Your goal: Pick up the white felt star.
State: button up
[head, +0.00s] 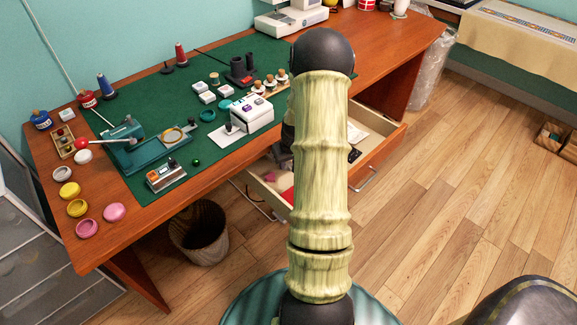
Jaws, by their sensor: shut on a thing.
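My arm rises through the middle of the head view and hides much of what lies behind it. I cannot make out a white felt star anywhere. An open drawer (379,147) sticks out below the desk's front edge, partly covered by my arm. In it, pink and red things (270,178) show left of the arm, and a small black thing (354,155) shows right of it.
The wooden desk (400,50) carries a green mat (135,83) with a teal press (150,146), white boxes and spools. Round pots stand at its left end. A wooden bin (199,232) stands on the floor in front. The floor on the right is mostly clear.

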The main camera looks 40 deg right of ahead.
jog(key=shift+r, duration=0.15)
notch_tip(320, 180, up, 18)
jog(key=p, duration=0.3)
dwell(0.7)
